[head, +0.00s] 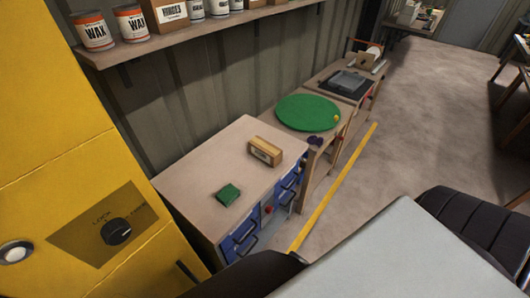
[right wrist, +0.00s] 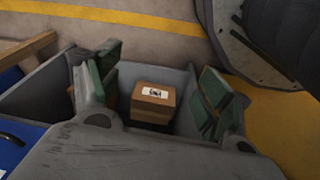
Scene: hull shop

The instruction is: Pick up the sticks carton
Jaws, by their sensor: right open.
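In the right wrist view a brown carton (right wrist: 152,102) with a white label sits inside a grey open-topped bin (right wrist: 45,87). The label is too small to read there. My right gripper (right wrist: 155,82) is open, with one green-padded finger on each side of the carton and gaps visible between. In the head view a tan carton (head: 265,151) with a pale label lies on the wooden top of a blue-drawered bench (head: 205,180). Its lettering cannot be read, so I cannot tell which is the sticks carton. Neither gripper shows in the head view.
A green block (head: 228,194) lies on the same bench. Beyond stand a round green mat (head: 307,113) and a dark tray (head: 347,82). The floor at the right is largely clear.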

